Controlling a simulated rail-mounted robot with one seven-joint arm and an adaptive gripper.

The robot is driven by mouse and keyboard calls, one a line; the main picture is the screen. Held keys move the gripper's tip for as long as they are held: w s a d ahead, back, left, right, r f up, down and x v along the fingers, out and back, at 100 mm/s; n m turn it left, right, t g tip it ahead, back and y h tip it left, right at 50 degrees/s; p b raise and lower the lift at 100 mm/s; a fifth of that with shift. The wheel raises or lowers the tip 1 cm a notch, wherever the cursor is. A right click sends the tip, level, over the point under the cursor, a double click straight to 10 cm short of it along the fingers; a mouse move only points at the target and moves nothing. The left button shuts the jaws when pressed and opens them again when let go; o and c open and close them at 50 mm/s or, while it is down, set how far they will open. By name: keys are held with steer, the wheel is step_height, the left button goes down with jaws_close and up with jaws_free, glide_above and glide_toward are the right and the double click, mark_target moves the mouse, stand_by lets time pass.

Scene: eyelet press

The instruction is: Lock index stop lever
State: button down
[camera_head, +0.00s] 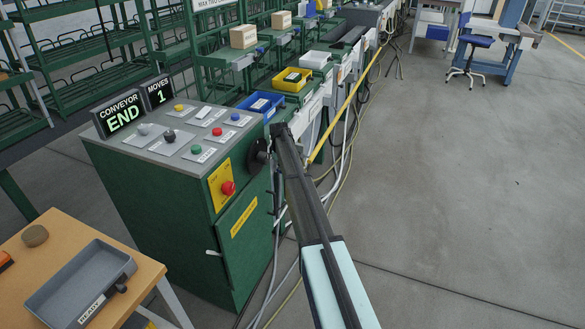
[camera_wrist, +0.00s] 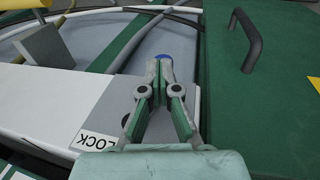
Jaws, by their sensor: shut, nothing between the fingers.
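A small blue piece (camera_wrist: 163,57) shows just beyond the fingertips. I cannot tell whether it is the index stop lever's end or whether the fingers touch it. A label reading LOCK (camera_wrist: 99,141) lies on the plate, left of the gripper's base, with a dark round spot beside it, partly hidden by a finger. The lever is not clearly seen. In the head view my arm reaches past the green cabinet's right side, and the gripper cannot be made out.
The green cabinet (camera_head: 160,215) carries buttons and displays reading CONVEYOR END and MOVES 1. A red stop button (camera_head: 228,188) is on its side. A wooden table with a grey READY tray (camera_head: 50,300) stands front left. A dark handle (camera_wrist: 246,40) stands right of my gripper. Right floor is open.

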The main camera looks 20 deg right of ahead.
steer(key=shift+w+d+f, duration=0.35)
steer(key=shift+w+f, duration=0.05)
steer(key=shift+f, duration=0.05)
stand_by(1.6)
steer(key=shift+r, duration=0.2)
steer(key=shift+w+r+p, duration=0.1)
steer(key=shift+r+p, duration=0.3)
steer(key=shift+r, duration=0.25)
steer(key=s+a+v, duration=0.2)
steer(key=v, duration=1.1)
steer(key=shift+s+a, duration=0.2)
steer(key=shift+s, duration=0.05)
steer(key=shift+f, duration=0.1)
